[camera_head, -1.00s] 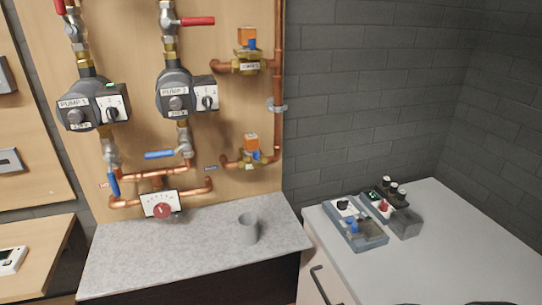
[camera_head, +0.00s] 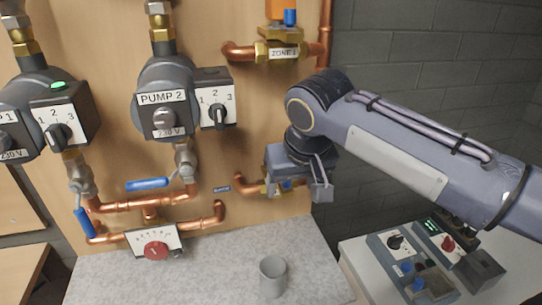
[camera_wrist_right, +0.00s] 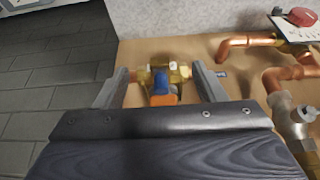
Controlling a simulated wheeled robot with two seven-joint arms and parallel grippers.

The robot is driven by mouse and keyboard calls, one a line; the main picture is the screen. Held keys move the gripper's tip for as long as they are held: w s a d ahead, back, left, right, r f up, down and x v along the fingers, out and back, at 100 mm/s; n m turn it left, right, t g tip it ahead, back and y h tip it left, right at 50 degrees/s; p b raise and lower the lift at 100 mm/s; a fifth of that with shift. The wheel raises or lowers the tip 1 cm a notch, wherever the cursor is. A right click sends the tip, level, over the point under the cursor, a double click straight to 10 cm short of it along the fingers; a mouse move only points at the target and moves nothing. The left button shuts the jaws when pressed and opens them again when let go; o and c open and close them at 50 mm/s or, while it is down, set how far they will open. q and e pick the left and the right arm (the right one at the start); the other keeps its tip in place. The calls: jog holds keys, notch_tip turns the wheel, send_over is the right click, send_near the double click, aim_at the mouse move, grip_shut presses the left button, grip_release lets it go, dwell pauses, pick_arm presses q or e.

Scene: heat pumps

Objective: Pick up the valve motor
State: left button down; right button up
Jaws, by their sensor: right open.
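An orange-and-blue valve motor sits on the lower brass valve of the wooden board. In the right wrist view this orange motor (camera_wrist_right: 164,100) with its blue part lies between my spread fingers, in front of the brass valve body (camera_wrist_right: 180,72). My right gripper (camera_head: 298,184) is open at this lower valve and hides most of it in the head view. I cannot tell whether the fingers touch the motor. A second orange motor (camera_head: 280,10) with a blue part sits on the upper valve labelled ZONE 1 (camera_head: 284,53), cut by the top edge. My left gripper is not in view.
A grey cup (camera_head: 272,277) stands on the speckled counter (camera_head: 210,270) below. Control boxes (camera_head: 410,270) stand on the white cabinet at the right.

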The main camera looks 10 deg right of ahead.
jog(key=w+p, duration=0.1)
jog(key=w, duration=0.4)
jog(key=shift+w, duration=0.25)
jog(key=w, duration=0.3)
jog(key=w+f+p, duration=0.1)
jog(key=w, duration=0.1)
jog(key=shift+a, duration=0.1)
jog(key=shift+f, duration=0.1)
jog(key=c, duration=1.2)
